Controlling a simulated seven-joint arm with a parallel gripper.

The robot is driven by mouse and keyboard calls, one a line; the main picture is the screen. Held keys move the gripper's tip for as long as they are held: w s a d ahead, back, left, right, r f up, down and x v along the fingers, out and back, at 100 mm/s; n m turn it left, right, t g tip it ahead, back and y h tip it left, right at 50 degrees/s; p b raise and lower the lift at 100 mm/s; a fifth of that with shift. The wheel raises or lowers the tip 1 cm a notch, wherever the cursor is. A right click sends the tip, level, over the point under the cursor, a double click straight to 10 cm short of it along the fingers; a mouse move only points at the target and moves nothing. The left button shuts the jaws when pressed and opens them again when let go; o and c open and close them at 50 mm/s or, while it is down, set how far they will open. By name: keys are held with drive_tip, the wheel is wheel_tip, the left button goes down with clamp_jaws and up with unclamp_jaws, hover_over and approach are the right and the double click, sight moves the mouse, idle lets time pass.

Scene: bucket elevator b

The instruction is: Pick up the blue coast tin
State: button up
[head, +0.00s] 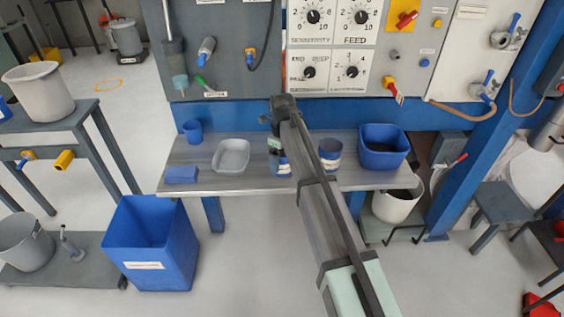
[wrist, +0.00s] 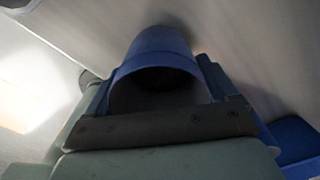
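In the head view a blue and white tin (head: 280,165) stands on the grey shelf, partly hidden by my arm. A second blue and white tin (head: 330,152) stands just right of my arm. I cannot read either label. My gripper (head: 274,143) points down at the first tin, mostly hidden by the arm. In the wrist view a blue round-walled thing (wrist: 160,45), dark inside, sits between the fingers of my gripper (wrist: 155,90). The fingers flank it closely on both sides; whether they press on it does not show.
The shelf (head: 240,186) also holds a blue cup (head: 193,131), a grey tray (head: 231,155), a blue block (head: 182,174) and a blue bin (head: 383,147). A control panel rises behind. A large blue bin (head: 150,245) stands on the floor at left.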

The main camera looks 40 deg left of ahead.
drive_tip(key=c, duration=0.9)
drive_tip(key=shift+r, duration=0.1)
